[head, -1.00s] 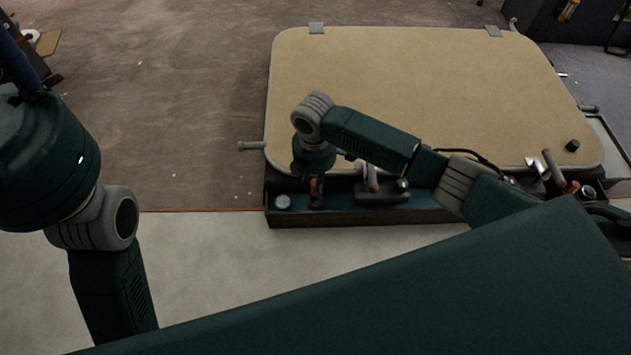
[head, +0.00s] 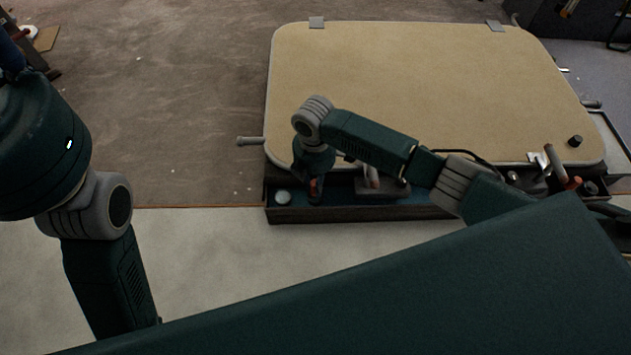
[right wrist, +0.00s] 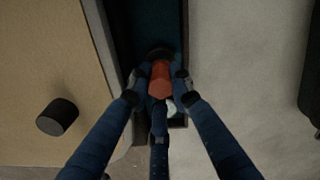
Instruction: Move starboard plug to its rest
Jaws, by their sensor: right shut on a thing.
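My right gripper (head: 315,196) points down over the left end of the blue-lined tray (head: 343,190) in the head view. In the right wrist view its fingers (right wrist: 160,84) are shut around a red-orange piece, which I take to be the starboard plug (right wrist: 160,76). The plug shows as a small red patch in the head view (head: 314,186). A dark round part shows just beyond it in the wrist view. The fingers partly hide the plug's lower end, so I cannot tell whether it touches the tray floor. My left gripper is outside the view.
A tan panel (head: 420,80) with a black knob (head: 575,140) lies behind the tray. A pale round disc (head: 283,198) sits at the tray's left end. A dark block (head: 382,188) with a handle stands right of my gripper. Pale floor (head: 230,250) in front is clear.

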